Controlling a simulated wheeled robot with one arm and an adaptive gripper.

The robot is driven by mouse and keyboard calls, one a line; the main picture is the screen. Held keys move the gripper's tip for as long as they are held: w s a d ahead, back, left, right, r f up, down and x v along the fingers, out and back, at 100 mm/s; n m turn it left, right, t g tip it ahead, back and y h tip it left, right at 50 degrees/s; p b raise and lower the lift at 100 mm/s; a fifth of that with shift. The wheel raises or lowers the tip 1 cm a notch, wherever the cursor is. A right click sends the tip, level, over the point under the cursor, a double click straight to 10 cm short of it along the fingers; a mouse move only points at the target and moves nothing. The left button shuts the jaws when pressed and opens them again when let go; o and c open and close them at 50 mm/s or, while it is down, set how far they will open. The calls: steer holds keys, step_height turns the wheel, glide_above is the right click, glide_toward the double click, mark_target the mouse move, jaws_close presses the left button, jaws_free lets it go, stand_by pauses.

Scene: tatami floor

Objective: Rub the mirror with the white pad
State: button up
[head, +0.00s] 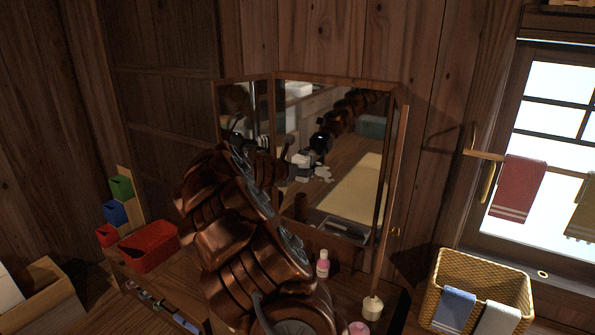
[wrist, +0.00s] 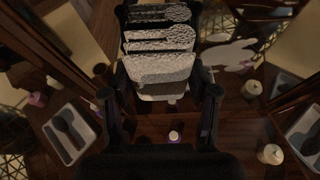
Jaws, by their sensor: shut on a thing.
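The three-panel mirror (head: 345,150) stands against the wooden wall in the head view, with its side wings angled. My arm crosses in front of its left part and hides some of it. In the wrist view the white pad (wrist: 160,90) sits between the two dark fingers of my gripper (wrist: 160,98), which is shut on it. White bands above the pad look like its reflection. I cannot tell whether the pad touches the glass. In the head view my gripper (head: 262,150) is at the mirror's left part, and the pad itself is hard to make out.
A pink bottle (head: 322,264) and a cream bottle (head: 372,307) stand below the mirror. A red bin (head: 149,246) is at left. A woven basket (head: 437,268) with cloths is at right, below a rail with a red towel (head: 517,188).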

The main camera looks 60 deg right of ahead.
mark_target(326, 174)
steer(key=shift+s, duration=0.1)
steer(key=shift+s+d+b, duration=0.2)
steer(key=shift+s+b, duration=1.25)
steer(key=shift+s, duration=4.05)
steer(key=shift+d, duration=0.1)
steer(key=shift+w, duration=0.1)
steer(key=shift+w+r+p, duration=0.2)
steer(key=shift+w+p, duration=0.6)
steer(key=shift+w, duration=0.55)
steer(key=shift+c, duration=0.5)
steer(key=shift+w+f+p, duration=0.1)
steer(key=shift+w+p, duration=2.5)
steer(key=shift+w, duration=1.6)
steer(key=shift+a+f, duration=0.1)
steer(key=shift+a, duration=0.15)
